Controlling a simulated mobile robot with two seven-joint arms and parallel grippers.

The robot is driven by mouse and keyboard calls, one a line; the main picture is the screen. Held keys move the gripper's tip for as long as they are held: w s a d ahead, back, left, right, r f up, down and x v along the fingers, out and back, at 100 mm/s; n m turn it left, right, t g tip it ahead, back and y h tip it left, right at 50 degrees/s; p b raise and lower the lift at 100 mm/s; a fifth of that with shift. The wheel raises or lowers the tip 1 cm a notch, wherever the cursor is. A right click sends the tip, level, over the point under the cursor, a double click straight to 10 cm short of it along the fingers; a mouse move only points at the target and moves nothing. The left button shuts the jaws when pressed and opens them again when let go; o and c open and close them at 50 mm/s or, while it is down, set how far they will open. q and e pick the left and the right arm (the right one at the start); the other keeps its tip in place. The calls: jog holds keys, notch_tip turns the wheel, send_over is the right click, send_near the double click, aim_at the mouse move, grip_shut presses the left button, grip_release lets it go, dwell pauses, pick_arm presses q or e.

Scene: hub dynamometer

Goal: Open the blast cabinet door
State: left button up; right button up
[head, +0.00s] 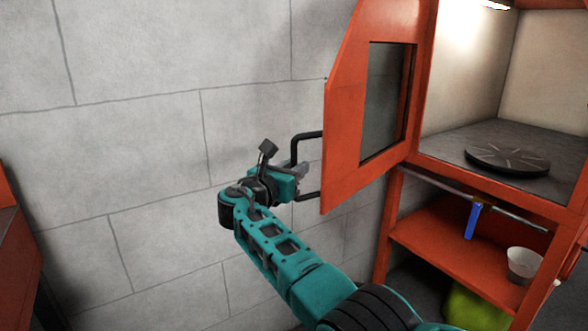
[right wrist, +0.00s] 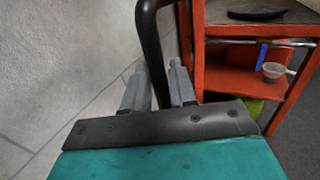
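The orange blast cabinet door (head: 342,150) stands swung open to the left of the cabinet (head: 408,190), with a dark window (head: 386,100) in it. A black bar handle (head: 306,135) sticks out from its outer face. My right gripper (head: 299,171) is at this handle. In the right wrist view the handle (right wrist: 149,35) runs down between the two grey fingers (right wrist: 159,88), which close in on both sides of it. The fingertip contact is partly hidden by the bar. My left gripper is not in view.
Inside the lit cabinet a dark round turntable (head: 507,160) sits on the floor. Below, a shelf (head: 440,245) carries a white cup (head: 523,264); a blue item (head: 473,220) hangs from a rail. A grey block wall (head: 140,130) is behind my arm.

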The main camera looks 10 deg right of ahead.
jog(key=shift+o, duration=0.9)
jog(key=shift+r, duration=0.25)
notch_tip(320, 180, up, 20)
jog(key=p, duration=0.5)
jog(key=shift+f+p, duration=0.25)
jog(key=shift+p, duration=0.15)
